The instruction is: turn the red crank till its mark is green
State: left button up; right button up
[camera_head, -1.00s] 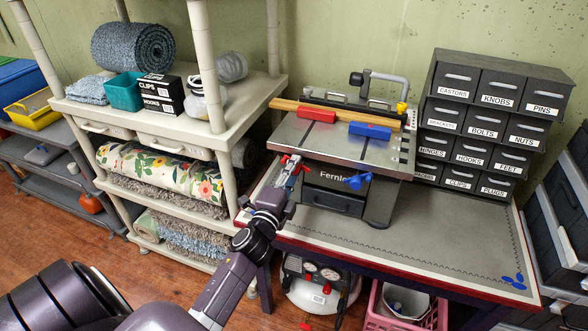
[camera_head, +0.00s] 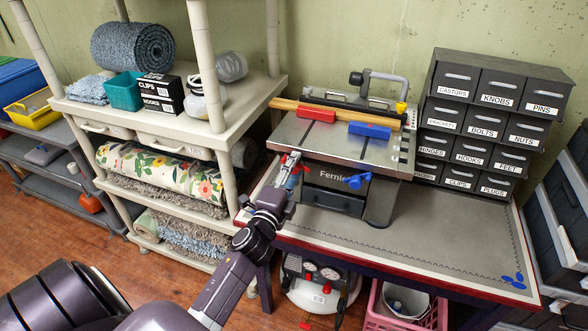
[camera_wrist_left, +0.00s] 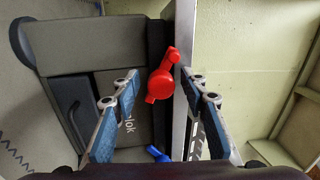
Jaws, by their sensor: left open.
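The red crank (camera_wrist_left: 160,84) is on the front side of the grey Fernlok machine (camera_head: 325,200). In the left wrist view its round hub and short arm lie between my left fingers, with a gap on both sides. In the head view only a bit of the red crank (camera_head: 305,170) shows beside my left gripper (camera_head: 292,158), which hides the rest. My left gripper is open, its fingertips around the crank without visible contact. I cannot make out the crank's mark or its colour. My right gripper is not in view.
A blue knob (camera_head: 358,181) is on the machine's front, right of the crank. A red block (camera_head: 316,115) and a blue block (camera_head: 369,130) are on top. The workbench (camera_head: 440,235) is mostly clear to the right. A cream shelf (camera_head: 232,115) stands close on the left.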

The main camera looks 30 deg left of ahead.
pick_arm(q)
jog(key=v, duration=1.2)
dwell(0.6)
